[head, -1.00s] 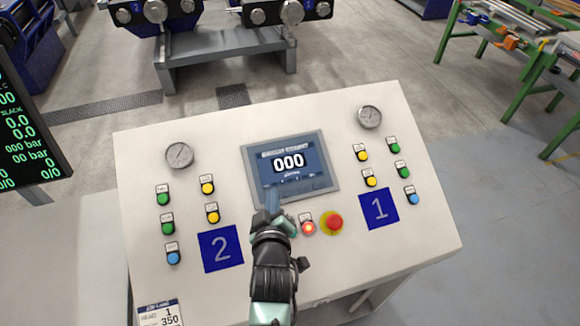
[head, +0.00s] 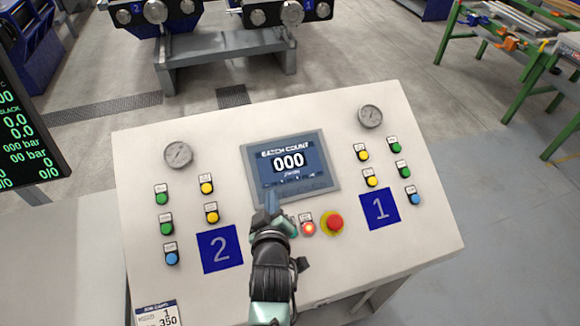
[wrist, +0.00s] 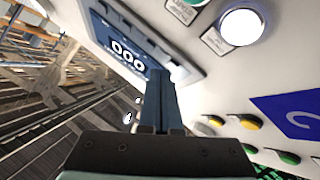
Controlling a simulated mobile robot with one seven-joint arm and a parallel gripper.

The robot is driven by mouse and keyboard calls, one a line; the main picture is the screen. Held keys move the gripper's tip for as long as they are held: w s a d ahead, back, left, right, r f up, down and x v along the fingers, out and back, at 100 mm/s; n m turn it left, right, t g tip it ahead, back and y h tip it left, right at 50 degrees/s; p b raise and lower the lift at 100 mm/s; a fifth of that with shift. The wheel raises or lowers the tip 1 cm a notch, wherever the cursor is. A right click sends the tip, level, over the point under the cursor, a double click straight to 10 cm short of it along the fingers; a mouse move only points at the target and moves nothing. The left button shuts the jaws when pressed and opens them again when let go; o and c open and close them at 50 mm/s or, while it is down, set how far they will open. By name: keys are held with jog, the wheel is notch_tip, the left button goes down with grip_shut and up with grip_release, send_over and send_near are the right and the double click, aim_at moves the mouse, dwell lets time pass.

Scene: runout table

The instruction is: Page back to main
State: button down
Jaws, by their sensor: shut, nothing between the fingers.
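The display screen (head: 289,163) sits in a grey frame (head: 331,164) in the middle of the sloped white panel. It reads "BATCH COUNT" over a large "000", with small text below. My gripper (head: 271,202) is shut and empty, its tips at the lower left edge of the screen frame. In the wrist view, my gripper (wrist: 158,88) points toward the screen (wrist: 125,50), which also shows "000". The fingertips cover part of the lower frame, so any keys there are partly hidden. I cannot tell whether the tips touch it.
A lit red button (head: 309,229) and a red emergency stop (head: 334,222) sit right of my gripper. Green, yellow and blue buttons flank the screen, by blue plates "2" (head: 220,248) and "1" (head: 380,209). Two gauges (head: 178,155) (head: 370,116) sit higher up.

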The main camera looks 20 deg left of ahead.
jog(key=shift+w+a+f+b, duration=0.1)
jog(key=shift+w+f+b, duration=0.05)
jog(key=shift+f+b, duration=0.3)
dwell(0.3)
jog(key=shift+r, duration=0.2)
jog(key=shift+s+d+r+p, duration=0.2)
jog(key=shift+s+r+p, duration=0.15)
jog(key=shift+r+p, duration=0.4)
jog(key=r+p, duration=0.1)
jog(key=s+d+r+p, duration=0.1)
jog(key=r+p, duration=0.1)
jog(key=s+r+p, duration=0.1)
jog(key=r+p, duration=0.1)
jog(key=shift+d+r, duration=0.15)
jog(key=shift+d, duration=0.1)
dwell(2.7)
